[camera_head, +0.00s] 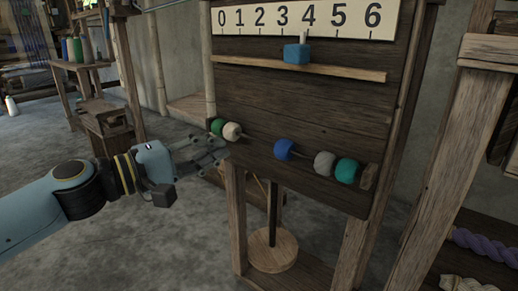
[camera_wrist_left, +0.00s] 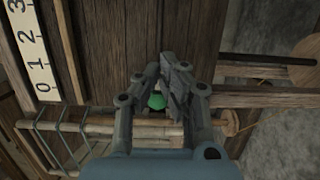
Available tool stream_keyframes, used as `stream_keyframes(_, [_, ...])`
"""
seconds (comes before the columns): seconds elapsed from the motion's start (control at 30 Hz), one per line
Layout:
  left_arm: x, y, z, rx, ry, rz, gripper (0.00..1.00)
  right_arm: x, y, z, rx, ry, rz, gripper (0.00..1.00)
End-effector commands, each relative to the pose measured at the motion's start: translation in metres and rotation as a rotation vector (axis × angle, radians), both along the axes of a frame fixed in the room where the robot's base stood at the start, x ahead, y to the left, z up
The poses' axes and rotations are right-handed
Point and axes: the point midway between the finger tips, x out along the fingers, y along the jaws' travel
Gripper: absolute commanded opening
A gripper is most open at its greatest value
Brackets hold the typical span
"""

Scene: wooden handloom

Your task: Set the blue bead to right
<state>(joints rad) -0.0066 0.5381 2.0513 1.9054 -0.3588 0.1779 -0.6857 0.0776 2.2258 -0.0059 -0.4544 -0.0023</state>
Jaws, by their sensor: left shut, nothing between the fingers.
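The blue bead (camera_head: 284,149) sits on a rod across the front of a dark wooden board (camera_head: 300,110), with bare gaps on both sides of it. To its left, a green bead (camera_head: 217,127) and a cream bead (camera_head: 232,131) sit together at the rod's left end. To its right are a grey bead (camera_head: 324,164) and a teal bead (camera_head: 347,171). My left gripper (camera_head: 222,150) is shut and empty, just below the green and cream beads in the picture. In the left wrist view, the green bead (camera_wrist_left: 157,101) shows between the finger links of my gripper (camera_wrist_left: 168,72). My right gripper is out of view.
Above the rod, a number scale (camera_head: 307,17) runs 0 to 6, with a blue block (camera_head: 296,53) on a ledge below the 4. A wooden post (camera_head: 455,150) stands at right. A round wooden disc (camera_head: 272,250) is below the board. Floor at left is open.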

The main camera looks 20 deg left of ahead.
Motion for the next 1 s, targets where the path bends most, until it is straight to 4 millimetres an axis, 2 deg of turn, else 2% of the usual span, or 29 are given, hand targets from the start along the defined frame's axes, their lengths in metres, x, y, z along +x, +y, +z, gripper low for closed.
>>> stream_keyframes(0.1, [0.018,-0.012,0.006,-0.007,-0.005,0.003,0.0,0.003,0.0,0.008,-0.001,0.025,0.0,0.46])
stream_keyframes(0.33, [0.058,-0.039,0.003,-0.007,-0.001,0.001,0.0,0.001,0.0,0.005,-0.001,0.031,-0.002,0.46])
stream_keyframes(0.4, [0.049,-0.051,0.001,-0.006,0.003,0.0,0.0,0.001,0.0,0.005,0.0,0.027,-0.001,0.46])
stream_keyframes(0.6, [0.042,-0.07,0.001,-0.002,0.002,0.0,0.0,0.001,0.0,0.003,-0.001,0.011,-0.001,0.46])
stream_keyframes(1.0, [0.04,-0.074,0.002,0.0,0.001,0.0,0.0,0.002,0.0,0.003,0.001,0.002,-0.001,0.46])
